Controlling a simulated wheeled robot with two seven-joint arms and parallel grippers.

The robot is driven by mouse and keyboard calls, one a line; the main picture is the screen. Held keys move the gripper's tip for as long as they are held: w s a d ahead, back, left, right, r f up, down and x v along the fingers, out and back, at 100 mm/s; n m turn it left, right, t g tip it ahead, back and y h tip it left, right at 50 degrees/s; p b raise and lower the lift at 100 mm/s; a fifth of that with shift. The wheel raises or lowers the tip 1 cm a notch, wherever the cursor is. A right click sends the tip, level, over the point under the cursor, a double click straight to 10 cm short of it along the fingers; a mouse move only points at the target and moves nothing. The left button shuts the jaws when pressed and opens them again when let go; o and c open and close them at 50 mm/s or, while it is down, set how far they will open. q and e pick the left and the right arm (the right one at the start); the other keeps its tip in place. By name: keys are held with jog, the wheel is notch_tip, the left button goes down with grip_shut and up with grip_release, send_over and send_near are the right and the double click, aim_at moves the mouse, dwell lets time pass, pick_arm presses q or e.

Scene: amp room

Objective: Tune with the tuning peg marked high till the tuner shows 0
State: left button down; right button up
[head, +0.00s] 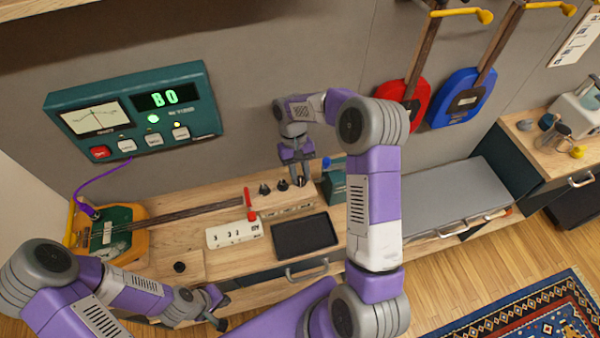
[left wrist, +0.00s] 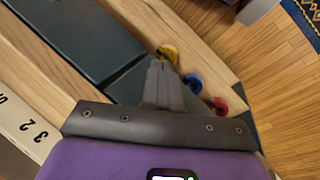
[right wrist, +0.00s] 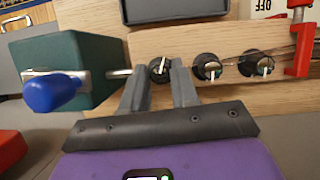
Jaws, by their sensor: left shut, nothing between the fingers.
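The teal tuner (head: 135,110) hangs on the wall at the left. Its green digits look like "80" or "B0", and a green lamp is lit below them. Several dark tuning pegs sit in a row on a wooden block (head: 285,211), which also shows in the right wrist view (right wrist: 225,40). Their markings are too small to read. My right gripper (head: 300,182) is open at the peg nearest the teal box; this peg (right wrist: 160,68) shows between the fingertips in the right wrist view. I cannot tell whether they touch it. My left gripper (head: 218,312) is shut and empty by the bench front.
A teal box (right wrist: 75,60) with a blue knob (right wrist: 52,93) stands beside the block. A red clamp (head: 249,204) is at its other end. A guitar (head: 108,235), a white switch panel (head: 234,233) and a dark tray (head: 305,236) lie on the bench.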

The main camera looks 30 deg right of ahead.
aim_at(300, 176)
jog(key=o, duration=0.3)
notch_tip(300, 176, up, 10)
jog(key=shift+p, duration=0.55)
dwell(0.4)
